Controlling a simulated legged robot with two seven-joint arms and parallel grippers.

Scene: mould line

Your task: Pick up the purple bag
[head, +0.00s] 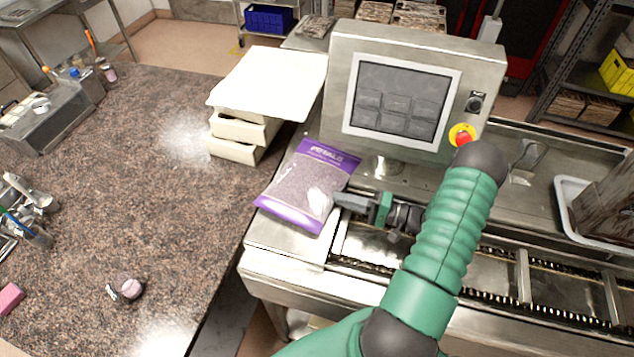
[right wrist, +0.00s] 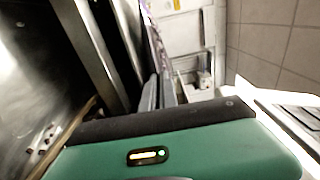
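The purple bag (head: 308,187) has a clear middle filled with small pale purple pieces. In the head view it is at the left end of the steel machine, beside the screen. I cannot tell whether it rests on the steel or is slightly above it. My right gripper (head: 342,202) is at the bag's right edge, its fingers close together on that edge. In the right wrist view the fingers (right wrist: 158,92) are nearly closed, and the bag (right wrist: 157,45) shows edge-on as a thin purple strip running from between them. My left gripper is not in view.
A control screen (head: 400,100) with a red button (head: 462,137) stands behind my right gripper. White moulds (head: 268,85) are stacked on the stone table (head: 150,200) left of the bag. A conveyor chain (head: 480,290) runs to the right. The table's middle is mostly clear.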

